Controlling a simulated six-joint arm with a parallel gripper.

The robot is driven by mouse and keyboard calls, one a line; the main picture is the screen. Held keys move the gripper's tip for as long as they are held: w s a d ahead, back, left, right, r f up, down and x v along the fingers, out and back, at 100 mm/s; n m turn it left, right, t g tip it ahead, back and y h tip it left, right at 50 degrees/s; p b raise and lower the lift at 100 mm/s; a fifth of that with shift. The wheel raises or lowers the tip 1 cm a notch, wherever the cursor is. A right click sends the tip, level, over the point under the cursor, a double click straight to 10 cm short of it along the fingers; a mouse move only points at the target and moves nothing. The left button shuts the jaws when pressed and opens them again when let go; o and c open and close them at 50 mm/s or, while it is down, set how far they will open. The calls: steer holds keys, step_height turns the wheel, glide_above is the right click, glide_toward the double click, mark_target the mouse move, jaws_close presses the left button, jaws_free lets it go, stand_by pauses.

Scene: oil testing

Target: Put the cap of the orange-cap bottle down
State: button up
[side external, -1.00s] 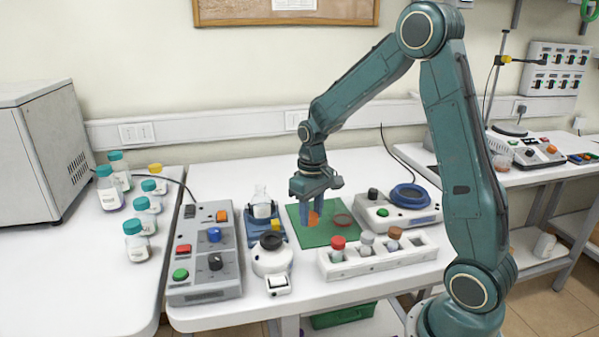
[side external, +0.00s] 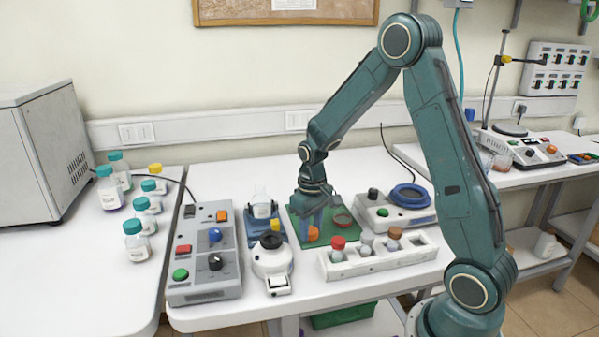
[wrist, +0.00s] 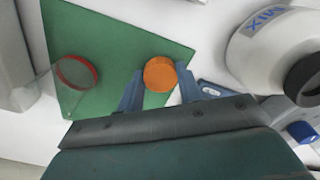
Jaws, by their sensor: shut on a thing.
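My gripper (side external: 313,222) is shut on the orange cap (side external: 312,233), low over the green mat (side external: 326,238). The wrist view shows the orange cap (wrist: 160,74) between the two blue fingertips of my gripper (wrist: 160,84), with the green mat (wrist: 110,45) beneath. I cannot tell whether the cap touches the mat.
A clear vessel with a red rim (side external: 342,218) lies on the mat close to my gripper. A white mixer (side external: 272,262) stands left of the mat. A device with a blue ring (side external: 408,197) stands to its right. Several capped bottles stand on the left table.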

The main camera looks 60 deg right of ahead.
mark_target(311, 231)
steer(key=shift+f, duration=0.1)
steer(key=o, duration=0.9)
steer(key=shift+o, duration=0.2)
step_height(311, 231, up, 12)
stand_by(0.6)
